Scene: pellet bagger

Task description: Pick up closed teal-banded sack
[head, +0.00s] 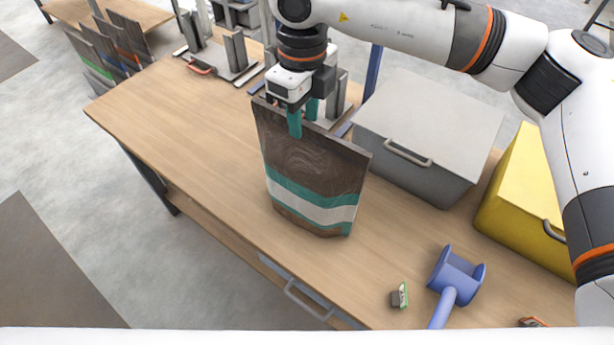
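The closed teal-banded sack (310,170) stands upright on the wooden table in the head view. It is dark brown with a teal band and a white band low down. My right gripper (303,118) points down at the sack's top edge. One teal finger is in front of the sack and the other is partly hidden behind the edge. I cannot tell whether the fingers press on it or leave a gap. The sack's base looks to be on or very near the table. My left gripper is not in view.
A grey lidded box (428,125) stands close right of the sack, with a yellow box (528,195) beyond. Several other sacks (105,55) stand at the far left. The table's left part is clear.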

